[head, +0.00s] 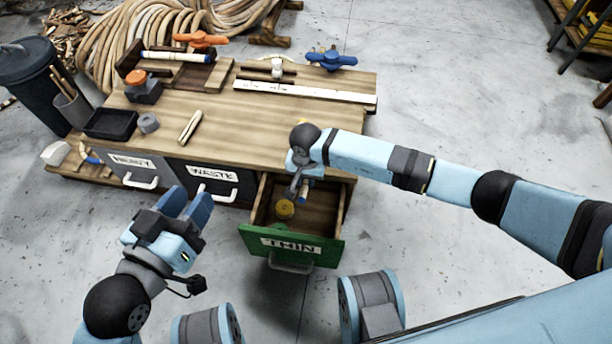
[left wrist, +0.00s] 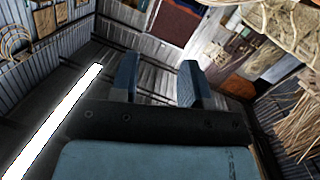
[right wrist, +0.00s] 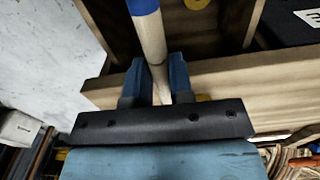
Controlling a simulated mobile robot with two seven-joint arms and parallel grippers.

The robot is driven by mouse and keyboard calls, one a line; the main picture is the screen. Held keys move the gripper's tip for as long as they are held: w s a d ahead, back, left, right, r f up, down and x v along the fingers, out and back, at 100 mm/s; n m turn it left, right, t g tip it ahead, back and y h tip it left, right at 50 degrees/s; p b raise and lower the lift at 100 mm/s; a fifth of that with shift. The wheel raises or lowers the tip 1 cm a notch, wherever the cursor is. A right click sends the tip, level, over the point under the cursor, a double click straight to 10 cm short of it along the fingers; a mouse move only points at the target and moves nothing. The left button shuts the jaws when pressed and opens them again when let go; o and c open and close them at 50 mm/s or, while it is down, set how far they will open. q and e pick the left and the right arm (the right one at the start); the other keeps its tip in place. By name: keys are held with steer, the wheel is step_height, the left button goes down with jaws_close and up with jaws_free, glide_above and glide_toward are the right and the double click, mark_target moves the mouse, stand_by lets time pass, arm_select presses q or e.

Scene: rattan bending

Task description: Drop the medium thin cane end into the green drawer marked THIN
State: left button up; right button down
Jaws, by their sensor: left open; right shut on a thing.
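The green drawer marked THIN (head: 290,245) is pulled open at the right end of the workbench. My right gripper (head: 303,181) is over the rear of the open drawer. In the right wrist view, my right gripper (right wrist: 155,82) is shut on a pale thin cane end (right wrist: 151,45) with a blue tip; the drawer interior shows beyond it. In the head view the arm hides most of this cane. A round yellow piece (head: 284,208) lies inside the drawer. My left gripper (head: 187,206) is open and empty before the WASTE drawer, its fingers apart in the left wrist view (left wrist: 159,80).
The HEAVY drawer (head: 128,165) and WASTE drawer (head: 215,180) are shut. The bench top (head: 235,120) holds a black tray (head: 110,123), short canes (head: 190,126), a grey roll (head: 148,122), a white rule (head: 300,92) and clamps.

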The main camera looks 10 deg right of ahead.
steer(key=c, duration=0.9)
jaws_free()
steer(key=shift+r, duration=0.15)
arm_select(q)
step_height(320, 180, up, 7)
steer(key=t+p, duration=0.2)
steer(key=p, duration=0.2)
steer(key=shift+a+n+t+p, duration=0.25)
steer(key=shift+n+t+p, duration=0.15)
arm_select(e)
step_height(320, 180, up, 14)
steer(key=shift+f, duration=0.2)
arm_select(q)
steer(key=shift+s, duration=0.1)
arm_select(e)
steer(key=shift+f, duration=0.1)
